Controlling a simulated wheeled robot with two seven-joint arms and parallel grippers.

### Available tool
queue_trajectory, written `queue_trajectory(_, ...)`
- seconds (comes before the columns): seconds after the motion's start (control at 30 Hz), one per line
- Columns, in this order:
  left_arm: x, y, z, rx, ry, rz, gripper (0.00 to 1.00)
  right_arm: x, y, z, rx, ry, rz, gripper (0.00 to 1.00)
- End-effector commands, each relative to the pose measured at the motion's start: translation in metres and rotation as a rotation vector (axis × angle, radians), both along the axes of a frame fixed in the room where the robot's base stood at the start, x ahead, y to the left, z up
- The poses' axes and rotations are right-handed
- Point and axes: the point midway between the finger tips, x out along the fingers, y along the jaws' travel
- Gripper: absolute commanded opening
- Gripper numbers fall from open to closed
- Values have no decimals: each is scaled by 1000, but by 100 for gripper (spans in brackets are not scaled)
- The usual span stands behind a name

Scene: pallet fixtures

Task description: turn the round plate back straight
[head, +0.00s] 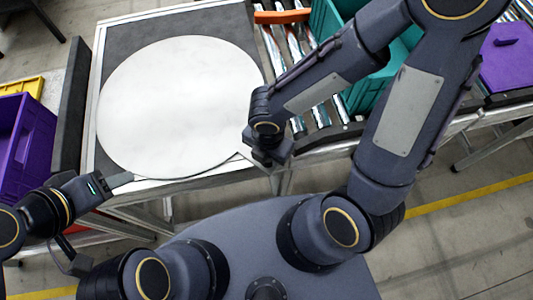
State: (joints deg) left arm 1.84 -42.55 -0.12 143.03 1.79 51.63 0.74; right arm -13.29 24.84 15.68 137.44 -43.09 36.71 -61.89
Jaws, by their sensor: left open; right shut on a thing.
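The large white round plate (180,105) lies on a dark-topped table (112,48). It covers most of the tabletop, and its lower edge reaches the table's front edge. My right gripper (264,158) is at the plate's lower right edge and is shut on it; the gripper body hides the exact grip point. My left gripper (122,181) is open at the plate's lower left edge, by the table's front left corner. I cannot tell whether its fingers touch the plate.
A roller conveyor (318,112) adjoins the table on the right, with a teal crate (328,22) on it. A purple crate (22,145) and a yellow one (26,87) stand at the left. A dark upright panel (72,105) borders the table's left side.

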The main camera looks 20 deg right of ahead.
Motion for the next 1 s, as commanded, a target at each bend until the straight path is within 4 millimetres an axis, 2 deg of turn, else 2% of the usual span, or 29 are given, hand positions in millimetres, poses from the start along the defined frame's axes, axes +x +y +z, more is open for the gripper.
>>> queue_trajectory(0.2, 0, 0, 0, 0, 0, 0, 50, 0, -1, 0, -3, 0, 1, 0)
queue_trajectory(0.23, 0, 0, 0, 0, 0, 0, 50, 0, 0, 0, -3, 0, 1, 35)
queue_trajectory(0.4, 0, 0, 0, 0, 0, 0, 50, 0, 0, 0, -1, 0, 0, 56)
queue_trajectory(0.73, 0, 0, 2, 0, 0, 0, 50, 1, 0, 5, 0, -2, -2, 56)
queue_trajectory(1.0, 0, 0, 18, 0, 0, 0, 50, 1, 0, 50, 1, -6, -3, 56)
